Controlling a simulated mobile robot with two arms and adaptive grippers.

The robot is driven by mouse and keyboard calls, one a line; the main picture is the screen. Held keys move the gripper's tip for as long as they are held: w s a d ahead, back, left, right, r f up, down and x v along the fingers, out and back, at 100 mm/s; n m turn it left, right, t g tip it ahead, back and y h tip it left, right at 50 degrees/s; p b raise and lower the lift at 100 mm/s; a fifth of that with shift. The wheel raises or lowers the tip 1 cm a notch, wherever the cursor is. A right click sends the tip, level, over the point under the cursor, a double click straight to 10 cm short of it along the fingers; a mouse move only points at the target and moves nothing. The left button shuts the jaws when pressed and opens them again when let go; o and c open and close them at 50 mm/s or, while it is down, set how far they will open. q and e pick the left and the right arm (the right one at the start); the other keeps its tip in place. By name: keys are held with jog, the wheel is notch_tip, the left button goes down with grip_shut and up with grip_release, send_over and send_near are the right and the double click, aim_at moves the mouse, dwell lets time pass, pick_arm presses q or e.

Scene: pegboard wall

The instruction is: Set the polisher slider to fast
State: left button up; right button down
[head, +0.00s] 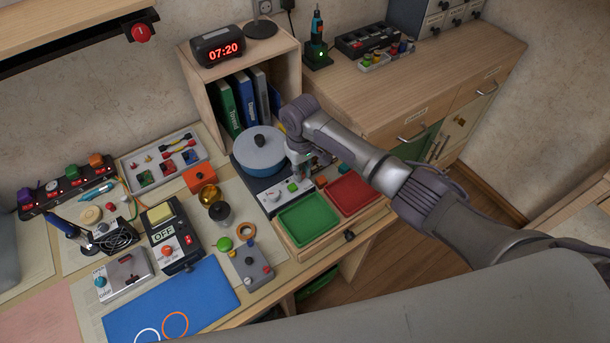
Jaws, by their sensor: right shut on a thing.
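A blue round drum with a grey lid and black knob (260,151) sits on a dark base in the middle of the desk; it looks like the polisher. My right gripper (301,175) reaches down at the right end of this base, beside the drum. It is shut on a small part there, which looks like the slider; the fingers hide that part and its setting. My left gripper is not in view.
A green tray (308,219) and a red tray (352,194) lie close in front and right of the gripper. A wooden shelf with binders (243,97) stands behind the drum. Jars, a small grey control box (251,264) and a blue mat (180,299) lie left and front.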

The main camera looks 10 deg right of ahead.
jog(key=c, duration=1.4)
grip_release()
jog(key=shift+w+r, duration=0.15)
jog(key=shift+w, duration=0.05)
jog(key=shift+w+a, duration=0.1)
jog(key=shift+a, duration=0.05)
notch_tip(320, 180, up, 12)
